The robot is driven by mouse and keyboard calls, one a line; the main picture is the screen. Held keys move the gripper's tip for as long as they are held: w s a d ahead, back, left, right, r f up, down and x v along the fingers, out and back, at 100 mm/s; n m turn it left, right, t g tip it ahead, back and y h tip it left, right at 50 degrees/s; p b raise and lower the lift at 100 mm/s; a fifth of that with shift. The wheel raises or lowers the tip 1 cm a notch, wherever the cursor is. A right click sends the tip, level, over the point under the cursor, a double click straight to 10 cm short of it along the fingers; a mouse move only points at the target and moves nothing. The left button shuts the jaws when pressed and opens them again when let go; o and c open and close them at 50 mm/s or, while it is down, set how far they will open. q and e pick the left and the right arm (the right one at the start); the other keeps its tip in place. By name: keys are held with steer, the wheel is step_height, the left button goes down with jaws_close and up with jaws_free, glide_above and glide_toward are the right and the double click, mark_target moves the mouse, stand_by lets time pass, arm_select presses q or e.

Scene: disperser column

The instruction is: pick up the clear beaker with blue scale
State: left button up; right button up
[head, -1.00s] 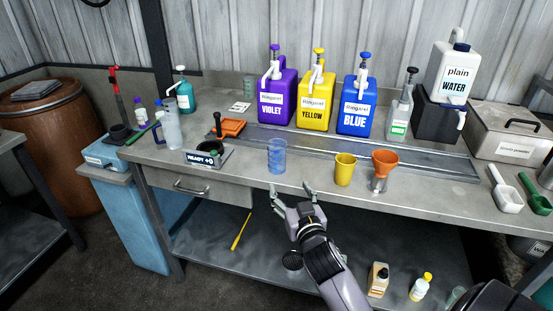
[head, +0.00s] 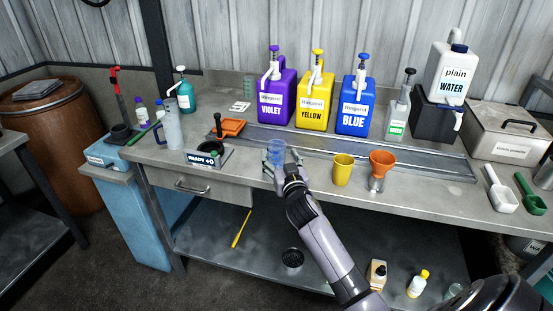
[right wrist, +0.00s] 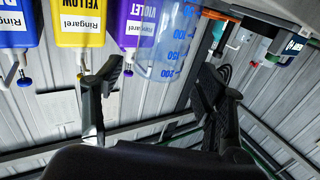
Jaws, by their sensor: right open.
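The clear beaker with blue scale (head: 276,149) stands upright near the front edge of the bench, and its lower part is partly hidden by my gripper. In the right wrist view the beaker (right wrist: 168,50) appears upside down, with blue numbers on its side. My right gripper (head: 280,163) is open at the beaker, with one finger on either side of its front. In the right wrist view the open fingers (right wrist: 163,75) frame the beaker, with a gap visible to the right finger. I cannot tell whether the left finger touches it. My left gripper is not in view.
A yellow cup (head: 342,170) and an orange funnel (head: 382,162) stand to the right. A small scale (head: 208,157) is to the left. Violet (head: 277,98), yellow (head: 316,100) and blue (head: 356,106) pump jugs stand behind. Bench space between beaker and yellow cup is clear.

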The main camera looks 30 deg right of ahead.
mark_target(279, 152)
steer(key=shift+p+x, duration=0.35)
steer(key=shift+x, duration=1.9)
steer(key=shift+c, duration=0.2)
steer(key=c, duration=1.1)
steer(key=shift+c, duration=0.3)
steer(key=shift+r, duration=0.15)
